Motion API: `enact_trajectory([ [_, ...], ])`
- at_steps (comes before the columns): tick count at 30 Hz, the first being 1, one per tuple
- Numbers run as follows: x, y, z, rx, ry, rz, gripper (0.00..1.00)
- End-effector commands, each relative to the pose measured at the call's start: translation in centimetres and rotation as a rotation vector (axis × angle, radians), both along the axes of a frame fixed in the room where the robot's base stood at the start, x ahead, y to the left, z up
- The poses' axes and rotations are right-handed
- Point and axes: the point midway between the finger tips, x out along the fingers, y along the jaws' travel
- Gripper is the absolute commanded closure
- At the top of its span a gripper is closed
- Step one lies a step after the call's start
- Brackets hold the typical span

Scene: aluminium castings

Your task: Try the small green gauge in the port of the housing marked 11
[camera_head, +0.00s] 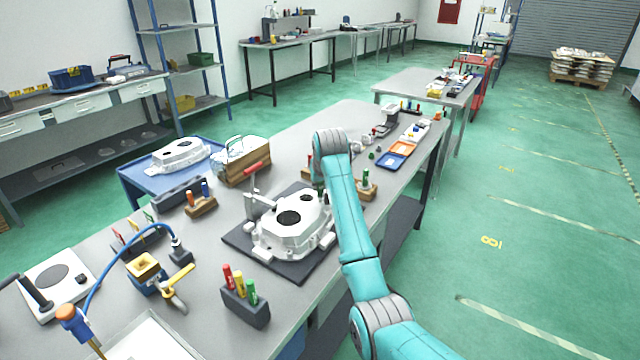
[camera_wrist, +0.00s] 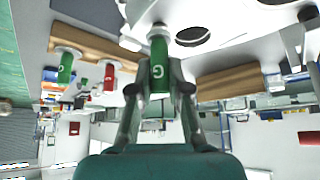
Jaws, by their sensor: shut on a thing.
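My gripper (camera_wrist: 160,80) is shut on a green gauge (camera_wrist: 158,52) with a light letter on its handle. The gauge's far end reaches up to the pale housing (camera_wrist: 235,18) at the top of the wrist view; I cannot tell whether it is in a port or just in front of it. In the head view a cast housing (camera_head: 292,232) with two dark round openings sits on a dark mat (camera_head: 240,238). I cannot read any number on the housing.
A clamp with a red handle (camera_head: 256,167) stands behind the housing. A dark block (camera_head: 245,308) with several coloured gauges is in front. A wooden holder (camera_head: 367,191) is to the right of my arm. A second housing (camera_head: 180,153) rests on a blue cart.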

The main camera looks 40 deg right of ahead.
Motion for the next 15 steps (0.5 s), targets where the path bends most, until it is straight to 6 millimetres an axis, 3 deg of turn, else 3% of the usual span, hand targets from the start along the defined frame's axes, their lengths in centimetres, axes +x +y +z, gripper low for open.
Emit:
enact_trajectory([
  [15,0.00,0.00,-0.65,0.000,0.000,0.000,1.00],
])
